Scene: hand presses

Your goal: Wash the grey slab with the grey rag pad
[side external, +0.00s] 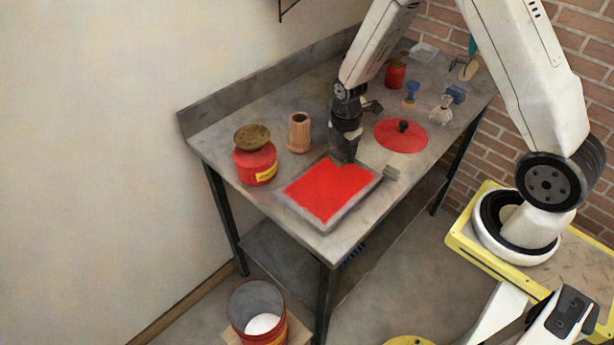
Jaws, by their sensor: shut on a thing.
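The grey slab (334,228) lies flat near the front of the metal table, and most of its top is covered by a bright red layer, with a bare grey border. My gripper (343,150) points down at the slab's far edge. It is shut on a small dark grey piece, which looks like the grey rag pad (341,158). The jaws hide much of the pad. The pad is at or just above the slab's far edge; I cannot tell whether it touches.
A red tin with a brown lid (256,163) and a wooden cylinder (299,133) stand left of my gripper. A red disc with a black knob (401,134) and a small light grey item (392,172) lie to the right. Blue-handled tools (411,92) stand farther back. A bin (258,312) is below.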

